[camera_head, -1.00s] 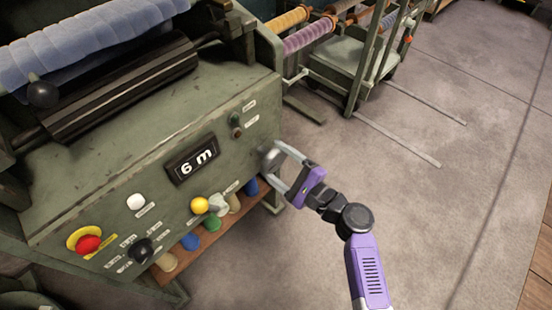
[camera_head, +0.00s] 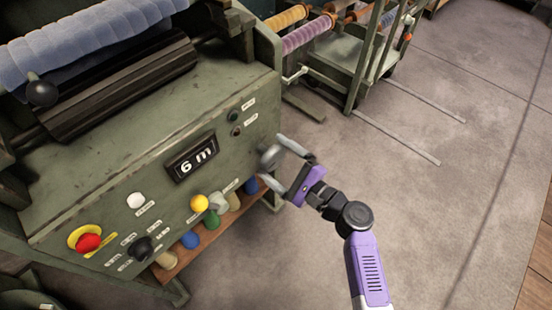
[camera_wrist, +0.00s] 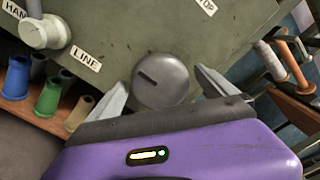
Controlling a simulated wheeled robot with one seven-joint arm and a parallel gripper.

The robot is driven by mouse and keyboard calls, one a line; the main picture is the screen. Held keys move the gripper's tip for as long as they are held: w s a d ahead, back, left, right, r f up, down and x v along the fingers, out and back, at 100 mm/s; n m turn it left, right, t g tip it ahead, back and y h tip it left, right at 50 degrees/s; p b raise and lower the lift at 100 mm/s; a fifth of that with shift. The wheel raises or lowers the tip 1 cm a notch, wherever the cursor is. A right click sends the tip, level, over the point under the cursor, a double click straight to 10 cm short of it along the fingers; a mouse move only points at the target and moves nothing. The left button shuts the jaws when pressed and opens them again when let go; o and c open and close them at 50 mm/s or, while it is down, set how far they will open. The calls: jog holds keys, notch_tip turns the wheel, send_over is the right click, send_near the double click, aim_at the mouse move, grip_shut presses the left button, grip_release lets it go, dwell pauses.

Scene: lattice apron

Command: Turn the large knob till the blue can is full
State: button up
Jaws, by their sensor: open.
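The large round grey knob (camera_head: 270,157) sits at the right end of the machine's green front panel. In the wrist view the knob (camera_wrist: 161,82) has a dark slot mark pointing to the upper left. My gripper (camera_head: 281,163) is open at the knob, with one finger on each side. In the wrist view a gap shows between each finger and the knob. Blue can-like pieces stand on the shelf under the panel, one at the middle (camera_head: 190,240) and one farther right (camera_head: 250,186). I cannot see how full either is, nor tell which is meant.
The display (camera_head: 192,158) reads "6 m". A yellow knob (camera_head: 199,203), light grey knob (camera_head: 218,203), black knob (camera_head: 141,249) and red button (camera_head: 88,242) are on the panel. A spool cart (camera_head: 345,75) stands behind. The floor to the right is clear.

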jog(key=p+v, duration=0.1)
jog(key=v, duration=0.6)
jog(key=shift+s+d, duration=0.2)
jog(key=shift+d, duration=0.15)
